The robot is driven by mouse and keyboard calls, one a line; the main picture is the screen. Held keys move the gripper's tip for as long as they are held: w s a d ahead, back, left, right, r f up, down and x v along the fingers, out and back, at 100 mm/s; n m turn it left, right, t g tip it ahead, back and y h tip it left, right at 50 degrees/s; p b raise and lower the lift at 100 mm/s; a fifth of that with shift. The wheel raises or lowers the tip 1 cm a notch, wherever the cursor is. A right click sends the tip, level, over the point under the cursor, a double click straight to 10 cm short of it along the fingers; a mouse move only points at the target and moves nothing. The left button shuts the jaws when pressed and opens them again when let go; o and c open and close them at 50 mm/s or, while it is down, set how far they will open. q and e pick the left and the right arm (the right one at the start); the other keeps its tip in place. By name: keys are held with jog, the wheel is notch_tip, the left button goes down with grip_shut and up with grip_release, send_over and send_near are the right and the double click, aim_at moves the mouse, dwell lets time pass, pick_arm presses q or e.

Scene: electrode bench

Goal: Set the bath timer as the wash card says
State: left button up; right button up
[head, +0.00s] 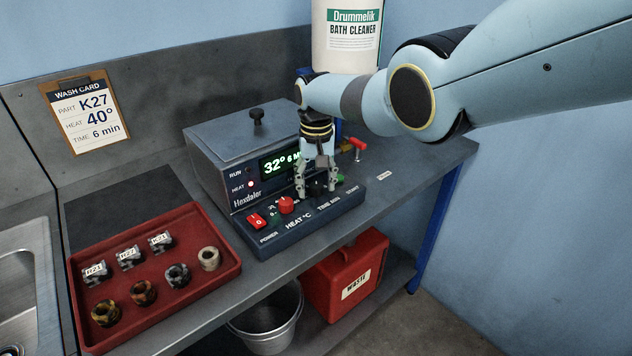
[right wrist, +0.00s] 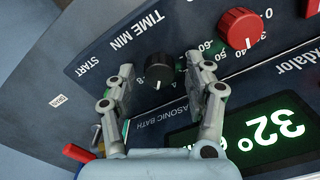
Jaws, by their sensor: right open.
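The wash card (head: 87,113) on the wall reads part K27, heat 40°, time 6 min. The ultrasonic bath (head: 222,160) stands on the bench. Its green display (head: 283,162) reads 32° and a partly hidden "6 M". The black TIME MIN knob (right wrist: 158,70) shows a white pointer line towards the bottom of the right wrist view. My right gripper (head: 316,188) is open at the panel, its fingers on either side of this knob, seen also in the right wrist view (right wrist: 160,66). I cannot tell whether they touch it. My left gripper is not in view.
The red HEAT knob (head: 286,204) and red power switch (head: 257,220) are beside the time knob. A red tray (head: 220,282) holds several labelled and ring-shaped parts. A cleaner bottle (head: 345,55) stands behind my right arm. A red waste box (head: 345,272) and bucket (head: 268,325) are below.

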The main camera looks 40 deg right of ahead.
aim_at(316, 185)
jog(key=shift+r, duration=0.15)
notch_tip(316, 185, up, 12)
dwell(0.4)
jog(key=shift+f, duration=0.2)
